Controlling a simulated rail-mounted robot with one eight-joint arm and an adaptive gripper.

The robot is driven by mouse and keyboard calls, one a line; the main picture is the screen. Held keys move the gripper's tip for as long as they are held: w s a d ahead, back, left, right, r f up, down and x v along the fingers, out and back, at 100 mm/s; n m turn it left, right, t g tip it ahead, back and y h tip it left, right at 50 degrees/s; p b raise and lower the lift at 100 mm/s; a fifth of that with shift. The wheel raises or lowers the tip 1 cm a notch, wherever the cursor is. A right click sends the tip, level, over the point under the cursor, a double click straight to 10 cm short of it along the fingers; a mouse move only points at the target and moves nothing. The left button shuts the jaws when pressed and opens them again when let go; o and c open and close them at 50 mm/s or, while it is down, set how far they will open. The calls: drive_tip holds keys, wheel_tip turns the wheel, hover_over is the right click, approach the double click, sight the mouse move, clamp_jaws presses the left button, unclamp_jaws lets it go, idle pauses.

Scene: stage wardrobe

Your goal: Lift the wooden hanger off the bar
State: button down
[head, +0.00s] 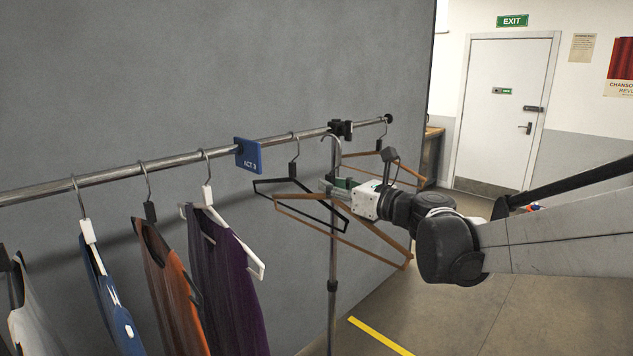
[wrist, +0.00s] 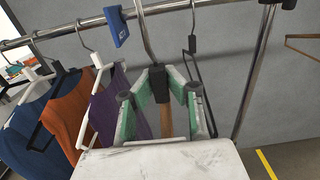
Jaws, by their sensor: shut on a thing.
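A brown wooden hanger (head: 386,237) is held by my gripper (head: 336,186) in front of the rack's metal bar (head: 110,174). My gripper is shut on the black neck block below its hook. In the head view the hook's curl shows in front of and slightly below the bar line, seemingly off it. In the wrist view the wooden hanger (wrist: 167,120) shows between the fingers of my gripper (wrist: 164,82), and its hook passes in front of the bar, its top out of frame. The hanger's shoulders are partly hidden by my wrist in the head view.
An empty black hanger (head: 295,172) hangs just left of the held one. A blue tag (head: 248,154) and several garments, including a purple one (head: 222,280), hang further left. Another wooden hanger (head: 407,165) hangs at the bar's right end. A rack post (head: 332,287) stands close behind.

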drive_tip(key=p+v, duration=0.2)
drive_tip(key=v, duration=2.4)
drive_tip(key=shift+s+d, duration=0.2)
drive_tip(key=shift+s, duration=0.1)
